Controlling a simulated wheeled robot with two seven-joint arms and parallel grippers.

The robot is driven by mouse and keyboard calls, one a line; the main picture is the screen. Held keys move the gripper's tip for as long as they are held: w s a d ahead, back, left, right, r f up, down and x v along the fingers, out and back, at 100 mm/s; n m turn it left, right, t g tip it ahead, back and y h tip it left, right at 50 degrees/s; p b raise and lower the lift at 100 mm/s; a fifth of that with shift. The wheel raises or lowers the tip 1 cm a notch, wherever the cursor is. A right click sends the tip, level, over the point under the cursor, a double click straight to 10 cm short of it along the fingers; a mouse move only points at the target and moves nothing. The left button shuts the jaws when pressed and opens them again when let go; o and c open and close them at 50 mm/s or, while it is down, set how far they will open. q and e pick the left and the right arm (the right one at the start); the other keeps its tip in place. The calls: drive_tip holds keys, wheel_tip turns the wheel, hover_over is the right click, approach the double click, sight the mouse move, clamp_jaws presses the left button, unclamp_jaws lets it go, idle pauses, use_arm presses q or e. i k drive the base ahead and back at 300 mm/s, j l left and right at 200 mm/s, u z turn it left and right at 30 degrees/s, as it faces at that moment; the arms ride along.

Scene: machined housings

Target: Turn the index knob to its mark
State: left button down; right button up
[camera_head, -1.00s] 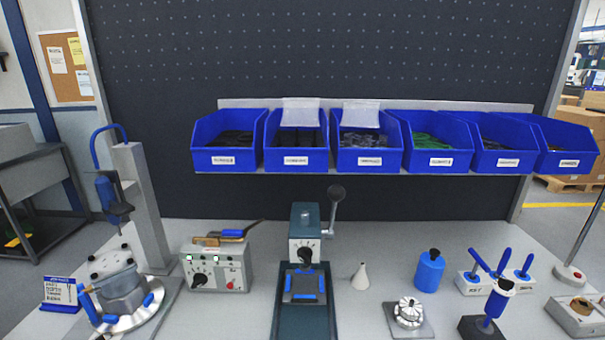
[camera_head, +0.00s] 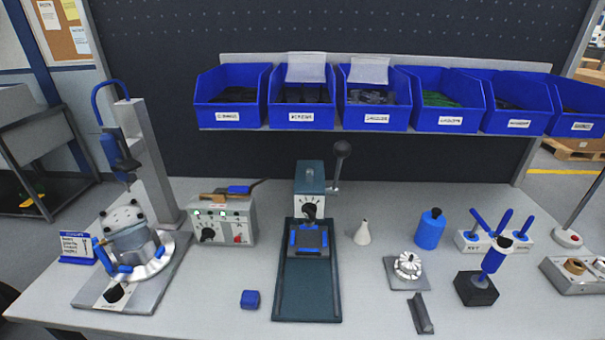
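Several black knobs show, and I cannot tell by label which is the index knob. One black knob (camera_head: 115,292) sits on the front of the base plate (camera_head: 150,297) of the round clamping fixture at left. That fixture holds a grey machined housing (camera_head: 133,239) with blue clamp handles. Another black knob (camera_head: 208,234) is on the grey control box (camera_head: 236,218). A third black knob (camera_head: 311,212) is on the front of the central teal-topped unit (camera_head: 310,178). Their marks are too small to read. Neither of my grippers is in view.
A grey column with a blue-handled tool (camera_head: 118,152) rises behind the fixture. A blue block (camera_head: 250,299), a dark bar (camera_head: 420,313), a white cone (camera_head: 362,232), a blue bottle (camera_head: 430,229) and a joystick (camera_head: 494,257) stand on the table. Blue bins (camera_head: 231,118) hang behind.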

sight(116, 292)
drive_tip(key=u, duration=1.4)
drive_tip(key=j+z, duration=0.2)
drive_tip(key=j, duration=0.2)
drive_tip(key=k+j+z, duration=0.15)
drive_tip(key=j, duration=0.2)
drive_tip(key=l+u, duration=0.5)
drive_tip(key=l, duration=0.5)
drive_tip(key=k, duration=0.05)
